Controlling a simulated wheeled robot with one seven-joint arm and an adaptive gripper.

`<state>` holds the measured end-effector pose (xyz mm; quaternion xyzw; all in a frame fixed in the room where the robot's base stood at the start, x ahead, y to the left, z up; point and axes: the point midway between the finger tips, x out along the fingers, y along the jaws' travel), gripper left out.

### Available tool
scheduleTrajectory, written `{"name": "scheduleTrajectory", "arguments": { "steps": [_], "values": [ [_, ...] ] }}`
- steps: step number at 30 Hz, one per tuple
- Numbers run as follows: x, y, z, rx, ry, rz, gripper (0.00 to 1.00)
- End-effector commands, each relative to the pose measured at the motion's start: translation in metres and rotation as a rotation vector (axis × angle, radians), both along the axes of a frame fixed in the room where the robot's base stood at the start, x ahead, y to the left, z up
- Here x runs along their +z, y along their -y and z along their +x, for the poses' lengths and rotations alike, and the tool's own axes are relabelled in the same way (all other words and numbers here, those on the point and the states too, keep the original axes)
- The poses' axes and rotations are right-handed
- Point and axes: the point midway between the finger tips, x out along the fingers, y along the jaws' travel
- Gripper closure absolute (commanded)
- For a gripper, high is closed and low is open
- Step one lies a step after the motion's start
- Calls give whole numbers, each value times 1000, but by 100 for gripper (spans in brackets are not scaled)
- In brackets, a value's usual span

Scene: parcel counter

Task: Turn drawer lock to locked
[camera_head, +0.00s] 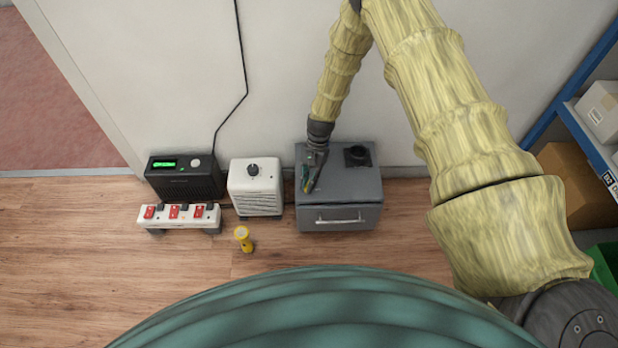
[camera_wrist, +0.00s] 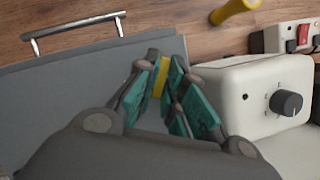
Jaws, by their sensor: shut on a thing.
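A grey drawer box (camera_head: 361,190) stands on the floor against the wall. Its bar handle (camera_head: 340,220) is on the front and also shows in the wrist view (camera_wrist: 72,30). My gripper (camera_head: 306,186) reaches down to the left part of the box's top. In the wrist view its teal fingers (camera_wrist: 160,82) are shut on a narrow yellow piece (camera_wrist: 154,62), which appears to be the drawer lock's turning part. The fingers hide much of it, and I cannot read any lock marking or tell its turned position. The drawer front looks closed.
A cream heater-like box (camera_head: 255,188) with a dark knob stands close on the left.

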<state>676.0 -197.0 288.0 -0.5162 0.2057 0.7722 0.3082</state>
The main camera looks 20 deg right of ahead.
Motion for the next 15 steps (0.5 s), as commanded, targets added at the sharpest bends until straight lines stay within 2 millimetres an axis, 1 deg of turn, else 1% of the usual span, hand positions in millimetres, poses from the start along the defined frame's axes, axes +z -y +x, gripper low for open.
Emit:
{"name": "scheduleTrajectory", "arguments": {
  "steps": [6,15],
  "values": [
    [0,-3,-1,201,-2,0,100],
    [-1,-3,0,413,-2,0,100]
  ]
}}
